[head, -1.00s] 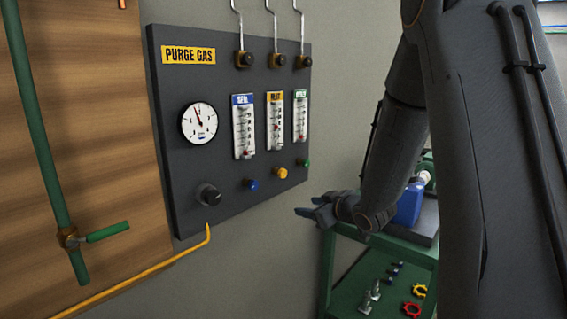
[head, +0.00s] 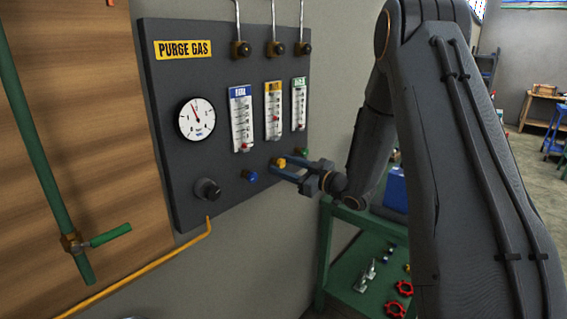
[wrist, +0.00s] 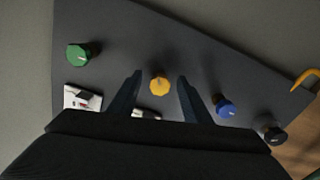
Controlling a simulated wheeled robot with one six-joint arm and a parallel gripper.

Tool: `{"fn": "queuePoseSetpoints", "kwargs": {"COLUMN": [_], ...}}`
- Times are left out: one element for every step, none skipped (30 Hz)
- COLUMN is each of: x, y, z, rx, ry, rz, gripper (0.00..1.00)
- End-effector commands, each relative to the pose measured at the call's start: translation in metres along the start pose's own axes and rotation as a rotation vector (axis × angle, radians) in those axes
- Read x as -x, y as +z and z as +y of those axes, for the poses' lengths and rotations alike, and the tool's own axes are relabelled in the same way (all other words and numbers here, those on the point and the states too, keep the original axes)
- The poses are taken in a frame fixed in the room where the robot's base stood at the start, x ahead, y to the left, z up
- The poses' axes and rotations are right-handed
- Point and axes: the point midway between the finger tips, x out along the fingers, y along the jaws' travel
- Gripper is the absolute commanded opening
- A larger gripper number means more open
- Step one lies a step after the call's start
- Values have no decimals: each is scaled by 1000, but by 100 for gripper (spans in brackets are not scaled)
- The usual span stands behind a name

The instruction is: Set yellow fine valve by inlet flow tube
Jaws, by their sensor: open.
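The yellow fine valve knob (head: 280,163) sits on the dark purge gas panel (head: 215,100), below the middle flow tube (head: 273,111) with its yellow label. A red float shows low to middle in that tube; its exact reading is too small to tell. My gripper (head: 289,168) is open at the yellow knob. In the wrist view the yellow knob (wrist: 159,84) lies between my two spread fingers (wrist: 160,88), with a gap on each side. The inlet tube's label text is too blurred to read.
A blue knob (head: 251,176) and a green knob (head: 304,153) flank the yellow one. A black knob (head: 207,190) and a round gauge (head: 197,119) are at the left. A green cart (head: 345,225) stands below right.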

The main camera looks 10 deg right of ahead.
Motion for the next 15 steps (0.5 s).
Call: {"fn": "queuePoseSetpoints", "kwargs": {"x": [-4, -6, -8, -8, -9, -10, -10, -10, -10, -10, -10, -10, -10, -10, -10], "y": [-1, -1, 0, 0, 0, 0, 0, 0, 0, 0, 0, 0, 0, 0, 0], "z": [0, 0, 0, 0, 0, 0, 0, -1, -1, -1, -1, -1, -1, -1, -1], "rx": [0, 0, 0, -1, -1, -1, -1, -1, 0, 0, 0, 0, 0, 0, 0], "ry": [0, 0, 0, 0, 0, 0, 0, 0, 0, 0, 0, 0, 0, 0, 0], "rz": [1, 0, 0, -1, -1, -1, -1, -1, -1, -1, -1, -1, -1, -1, -1], "gripper": [44, 44, 44, 44, 44, 44, 44, 44, 44, 44, 44, 43, 38, 33, 26]}}
